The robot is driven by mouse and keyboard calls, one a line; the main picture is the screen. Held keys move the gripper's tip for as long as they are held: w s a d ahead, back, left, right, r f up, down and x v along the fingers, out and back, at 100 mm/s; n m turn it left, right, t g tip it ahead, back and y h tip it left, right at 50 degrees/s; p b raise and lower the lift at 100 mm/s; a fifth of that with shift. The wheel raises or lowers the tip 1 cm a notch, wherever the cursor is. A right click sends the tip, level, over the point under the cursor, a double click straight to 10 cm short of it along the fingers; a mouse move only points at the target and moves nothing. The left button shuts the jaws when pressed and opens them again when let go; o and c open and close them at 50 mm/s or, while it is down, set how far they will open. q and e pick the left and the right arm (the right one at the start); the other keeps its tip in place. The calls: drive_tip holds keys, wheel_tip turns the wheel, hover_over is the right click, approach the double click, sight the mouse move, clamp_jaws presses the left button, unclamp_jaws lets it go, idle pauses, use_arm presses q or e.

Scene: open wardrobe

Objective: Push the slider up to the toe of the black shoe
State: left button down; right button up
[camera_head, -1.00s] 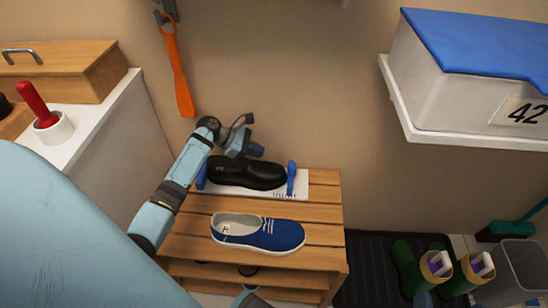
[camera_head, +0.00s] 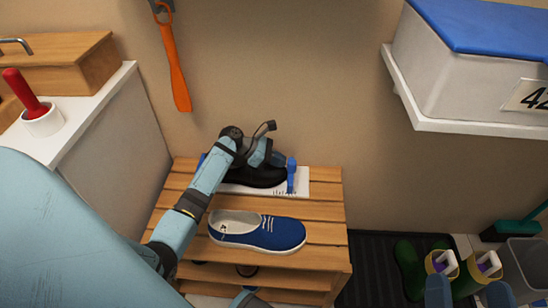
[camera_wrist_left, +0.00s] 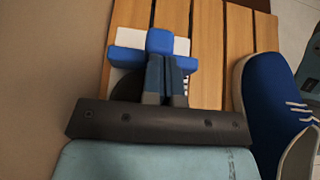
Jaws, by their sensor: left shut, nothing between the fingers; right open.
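The black shoe (camera_head: 257,177) lies on a white measuring board (camera_head: 302,188) on the slatted wooden rack, partly hidden by my left arm. The blue slider (camera_head: 291,174) stands upright at the shoe's right end; whether they touch is unclear. My left gripper (camera_head: 276,158) is shut and empty, above the shoe and close to the slider. In the left wrist view its fingertips (camera_wrist_left: 165,62) overlap the blue slider (camera_wrist_left: 160,40); contact cannot be told. The shoe is mostly hidden there. My right gripper (camera_head: 467,293) is open at the bottom right, far from the board.
A blue canvas shoe (camera_head: 262,232) lies on the rack in front of the board. Green boots (camera_head: 408,265) and a grey bin (camera_head: 525,268) stand at the right. A shelf with a white box (camera_head: 470,85) is above. An orange shoehorn (camera_head: 174,60) hangs on the wall.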

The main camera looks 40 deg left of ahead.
drive_tip(key=f+p, duration=0.1)
drive_tip(key=d+f+g+h+p, duration=0.1)
drive_tip(key=f, duration=0.1)
drive_tip(key=d+f+g+h+p, duration=0.1)
drive_tip(key=shift+w+f+p, duration=0.15)
drive_tip(key=shift+f+p, duration=0.15)
drive_tip(key=shift+f, duration=0.1)
